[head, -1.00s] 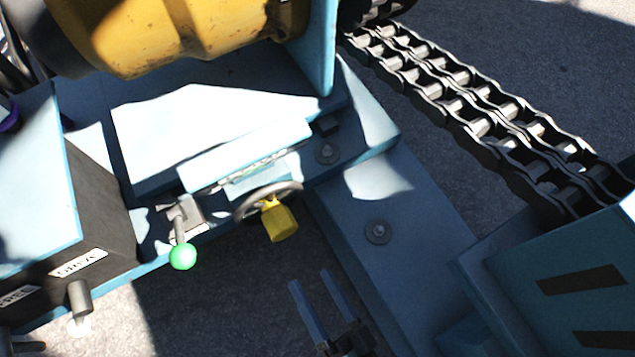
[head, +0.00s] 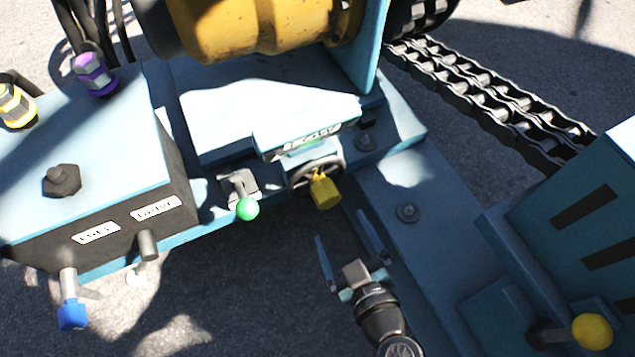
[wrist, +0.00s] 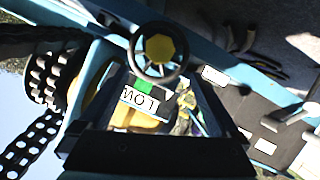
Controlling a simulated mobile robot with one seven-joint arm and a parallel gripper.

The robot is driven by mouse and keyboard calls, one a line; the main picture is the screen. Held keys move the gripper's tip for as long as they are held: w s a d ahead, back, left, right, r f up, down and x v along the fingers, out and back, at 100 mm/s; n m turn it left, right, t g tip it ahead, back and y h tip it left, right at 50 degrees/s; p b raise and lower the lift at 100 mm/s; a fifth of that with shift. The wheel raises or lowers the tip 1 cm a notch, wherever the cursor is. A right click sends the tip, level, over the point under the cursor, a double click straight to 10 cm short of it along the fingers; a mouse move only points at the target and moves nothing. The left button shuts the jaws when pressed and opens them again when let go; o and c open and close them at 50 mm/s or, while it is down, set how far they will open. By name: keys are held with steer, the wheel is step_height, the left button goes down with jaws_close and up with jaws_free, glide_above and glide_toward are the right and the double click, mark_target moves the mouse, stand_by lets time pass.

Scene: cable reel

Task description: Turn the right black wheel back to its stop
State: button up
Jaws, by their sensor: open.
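One black handwheel (head: 291,184) shows in the head view, under a tilted panel on the blue machine frame. A yellow knob (head: 325,193) stands out from it toward me. No second black wheel is in view, so I cannot tell left from right. The wheel (wrist: 134,58) also shows near the top of the wrist view, with the yellow knob (wrist: 159,48) over its middle. My gripper (head: 341,226) is open and empty, below and slightly right of the wheel, apart from it. Its two fingers point up toward the wheel.
A lever with a green ball (head: 247,208) stands just left of the wheel. A blue box (head: 85,140) with labelled levers is further left. A blue housing with a yellow ball lever (head: 592,331) is at the right. A chain (head: 490,100) runs behind. Open ground lies below the wheel.

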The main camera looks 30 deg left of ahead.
mark_target(329, 202)
steer(key=b+x, duration=0.4)
steer(key=x, duration=0.7)
steer(key=shift+w+a+f, duration=0.1)
steer(key=shift+w+a, duration=0.1)
steer(key=shift+w, duration=0.05)
jaws_close()
